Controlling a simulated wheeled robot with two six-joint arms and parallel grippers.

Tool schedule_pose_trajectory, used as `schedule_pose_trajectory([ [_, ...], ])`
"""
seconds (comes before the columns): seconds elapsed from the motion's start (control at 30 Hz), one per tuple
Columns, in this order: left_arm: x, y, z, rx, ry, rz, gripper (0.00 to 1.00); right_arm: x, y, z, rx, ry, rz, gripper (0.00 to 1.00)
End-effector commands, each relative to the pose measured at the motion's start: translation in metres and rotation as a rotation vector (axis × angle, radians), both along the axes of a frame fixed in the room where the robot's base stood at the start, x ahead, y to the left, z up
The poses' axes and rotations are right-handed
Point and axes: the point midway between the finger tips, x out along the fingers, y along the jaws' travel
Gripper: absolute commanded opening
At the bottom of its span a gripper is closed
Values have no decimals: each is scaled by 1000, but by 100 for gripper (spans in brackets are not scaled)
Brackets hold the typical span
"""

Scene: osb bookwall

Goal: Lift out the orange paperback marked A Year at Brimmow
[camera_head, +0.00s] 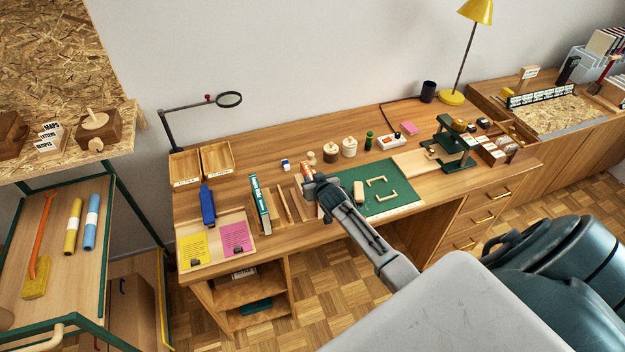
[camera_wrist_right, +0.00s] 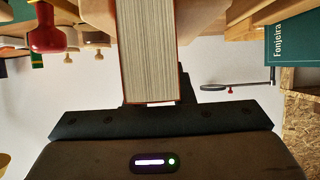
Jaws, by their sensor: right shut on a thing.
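The orange paperback (camera_head: 306,167) shows as a small orange patch at my right gripper (camera_head: 312,183), above the desk's wooden book rack. My right gripper is shut on it. In the right wrist view the book (camera_wrist_right: 148,50) shows its pale page block end-on with thin orange-red cover edges, between the dark fingers of the gripper (camera_wrist_right: 152,103). The title is not readable. Most of the book is hidden by the gripper in the head view, and I cannot tell whether its lower end is clear of the rack. My left gripper is not in view.
A teal book (camera_head: 262,205) stands left in the rack, beside thin wooden dividers (camera_head: 284,204). A green mat (camera_head: 388,186) lies right of the gripper. Wooden pots (camera_head: 349,147) and a stamp stand behind. A magnifier arm (camera_head: 190,108) rises at back left.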

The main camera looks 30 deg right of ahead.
Motion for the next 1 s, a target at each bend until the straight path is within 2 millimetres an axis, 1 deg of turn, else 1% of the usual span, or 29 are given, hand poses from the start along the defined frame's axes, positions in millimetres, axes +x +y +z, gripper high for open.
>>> schedule_pose_trajectory([
  [0.03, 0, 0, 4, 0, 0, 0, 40, 1, 0, 6, 0, -2, 0, 9],
  [0.5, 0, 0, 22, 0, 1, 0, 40, 0, 0, 30, 0, -2, 0, 9],
  [1.0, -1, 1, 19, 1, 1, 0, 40, 1, 0, 53, -2, -3, 0, 9],
])
